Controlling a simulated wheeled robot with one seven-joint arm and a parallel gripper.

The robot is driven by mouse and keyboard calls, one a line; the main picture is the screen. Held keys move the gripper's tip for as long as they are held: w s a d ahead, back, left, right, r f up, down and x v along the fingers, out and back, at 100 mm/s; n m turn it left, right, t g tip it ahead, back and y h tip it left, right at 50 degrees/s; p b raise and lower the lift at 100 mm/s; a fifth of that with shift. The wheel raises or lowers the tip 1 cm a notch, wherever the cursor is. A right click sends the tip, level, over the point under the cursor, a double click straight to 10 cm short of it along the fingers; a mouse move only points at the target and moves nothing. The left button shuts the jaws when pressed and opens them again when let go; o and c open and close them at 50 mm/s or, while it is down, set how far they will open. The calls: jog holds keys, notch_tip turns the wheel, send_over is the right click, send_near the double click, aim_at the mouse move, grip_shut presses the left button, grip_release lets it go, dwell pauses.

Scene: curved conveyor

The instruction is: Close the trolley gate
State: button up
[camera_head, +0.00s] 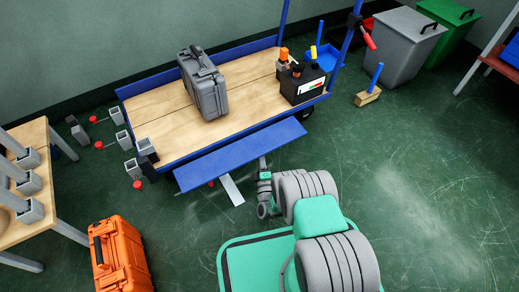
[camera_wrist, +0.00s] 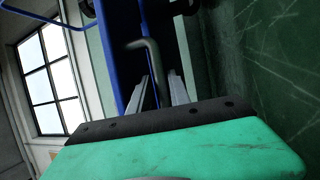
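The trolley (camera_head: 165,152) has a wooden deck with blue edging. Its blue gate (camera_head: 240,155) is lowered along the near side, its panel sloping outward from the deck. My gripper (camera_head: 262,164) is low at the gate's near edge, right of its middle, with my arm reaching in from the lower right. In the wrist view my gripper's two metal fingers (camera_wrist: 160,92) stand apart, with a grey bent rod (camera_wrist: 150,58) showing between or just beyond them. I cannot tell whether they touch it. Blue metal of the trolley (camera_wrist: 122,50) rises beyond.
A grey case (camera_head: 205,88) and a black tool box (camera_head: 302,84) stand on the deck. An orange case (camera_head: 120,258) is on the floor at lower left, near a wooden table (camera_head: 25,138). Grey posts and red-topped pins lie left of the trolley.

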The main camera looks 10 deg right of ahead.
jog(key=x, duration=0.2)
jog(key=shift+w+b, duration=0.35)
jog(key=shift+b, duration=0.05)
jog(key=shift+r, duration=0.1)
jog(key=shift+c, duration=0.5)
grip_shut()
dwell(0.5)
